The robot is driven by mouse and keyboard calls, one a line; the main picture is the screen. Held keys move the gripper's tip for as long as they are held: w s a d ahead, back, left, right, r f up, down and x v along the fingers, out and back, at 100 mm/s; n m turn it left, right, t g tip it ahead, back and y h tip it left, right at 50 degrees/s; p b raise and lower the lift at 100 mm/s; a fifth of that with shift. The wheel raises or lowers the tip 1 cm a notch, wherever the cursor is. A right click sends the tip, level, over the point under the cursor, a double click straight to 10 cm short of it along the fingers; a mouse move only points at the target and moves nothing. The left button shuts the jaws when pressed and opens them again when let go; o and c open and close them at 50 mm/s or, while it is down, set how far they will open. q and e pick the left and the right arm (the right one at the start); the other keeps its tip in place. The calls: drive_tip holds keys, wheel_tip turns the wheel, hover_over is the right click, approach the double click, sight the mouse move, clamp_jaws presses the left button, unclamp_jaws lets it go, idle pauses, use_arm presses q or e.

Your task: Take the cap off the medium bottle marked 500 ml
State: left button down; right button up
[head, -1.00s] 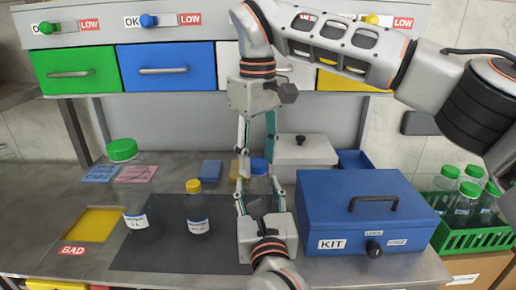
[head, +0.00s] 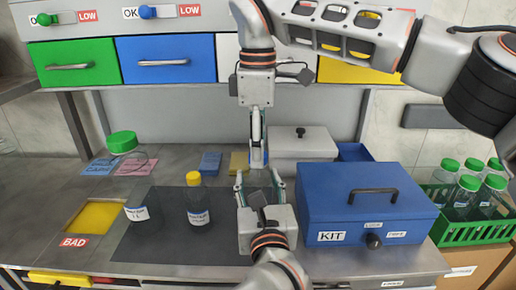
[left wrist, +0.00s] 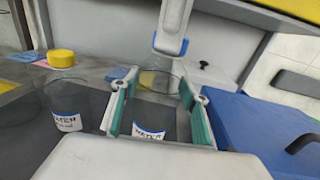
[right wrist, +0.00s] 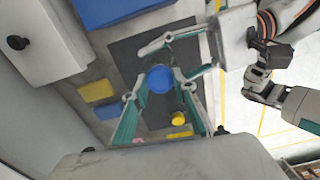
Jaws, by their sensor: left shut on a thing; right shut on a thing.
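The medium bottle (left wrist: 150,130) is clear, with a blue-edged white label too blurred to read. It stands between the fingers of my left gripper (left wrist: 155,110), which is shut on its body. In the head view that gripper (head: 260,184) is low in the middle. Its blue cap (right wrist: 160,78) is between the fingertips of my right gripper (right wrist: 160,85), shut on it from above. The cap also shows in the left wrist view (left wrist: 170,45), over the bottle. I cannot tell for sure whether it is clear of the neck.
A yellow-capped bottle (head: 198,208) stands on the dark mat (head: 160,243). A green-capped large bottle (head: 122,143) is farther left, near a yellow BAD area (head: 97,216). A blue KIT box (head: 365,205) stands close on the right. Green-capped bottles fill a green crate (head: 455,235).

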drive_tip(key=n, duration=0.5)
drive_tip(key=shift+n, duration=0.4)
drive_tip(key=n, duration=2.6)
drive_tip(key=shift+r+n, duration=0.1)
drive_tip(key=shift+n, duration=0.2)
drive_tip(key=n, duration=1.4)
